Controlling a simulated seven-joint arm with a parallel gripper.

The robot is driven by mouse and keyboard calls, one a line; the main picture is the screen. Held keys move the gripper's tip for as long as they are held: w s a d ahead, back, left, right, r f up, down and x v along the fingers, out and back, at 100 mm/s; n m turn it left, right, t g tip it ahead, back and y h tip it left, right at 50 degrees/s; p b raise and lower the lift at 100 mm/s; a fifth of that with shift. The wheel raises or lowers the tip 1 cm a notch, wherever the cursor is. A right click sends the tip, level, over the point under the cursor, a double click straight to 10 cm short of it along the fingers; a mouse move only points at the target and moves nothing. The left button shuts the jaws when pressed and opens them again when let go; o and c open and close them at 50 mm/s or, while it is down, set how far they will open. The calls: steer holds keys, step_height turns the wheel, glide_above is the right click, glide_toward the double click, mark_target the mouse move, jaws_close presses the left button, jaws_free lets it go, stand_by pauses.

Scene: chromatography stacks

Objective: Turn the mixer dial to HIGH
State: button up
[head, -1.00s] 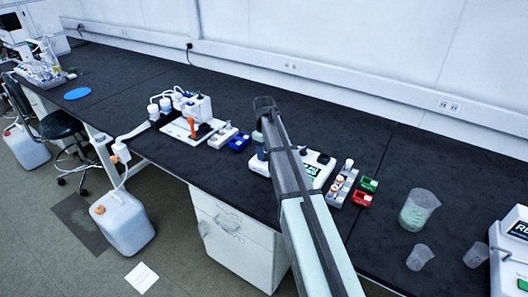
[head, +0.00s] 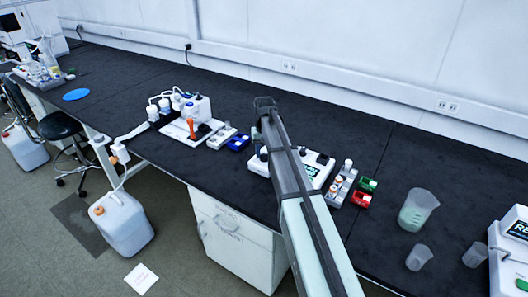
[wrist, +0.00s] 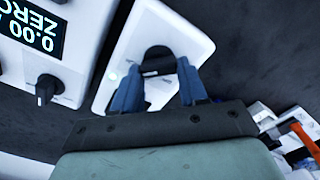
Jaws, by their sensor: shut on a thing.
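In the wrist view, a black dial (wrist: 157,54) sits on the sloping white top of a small unit (wrist: 188,35). I take this to be the mixer dial. My gripper (wrist: 158,72) has its two blue fingers closed on either side of the dial's grip bar. The dial's markings and setting cannot be read, and the fingers hide part of the unit's face. In the head view my arm covers most of this spot, and the gripper cannot be made out clearly.
Left in the wrist view stands a white instrument with a display (wrist: 38,28) and its own black knob (wrist: 46,87), close to my fingers. In the head view, red (head: 361,199) and green (head: 368,184) boxes and a large beaker (head: 417,212) stand to the right. The bench behind is clear.

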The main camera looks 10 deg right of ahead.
steer(key=shift+s+m, duration=0.1)
steer(key=shift+m, duration=0.2)
stand_by(0.4)
steer(key=o, duration=1.1)
steer(key=shift+c, duration=0.2)
steer(key=shift+r, duration=0.1)
step_height(320, 180, up, 14)
steer(key=shift+f, duration=0.2)
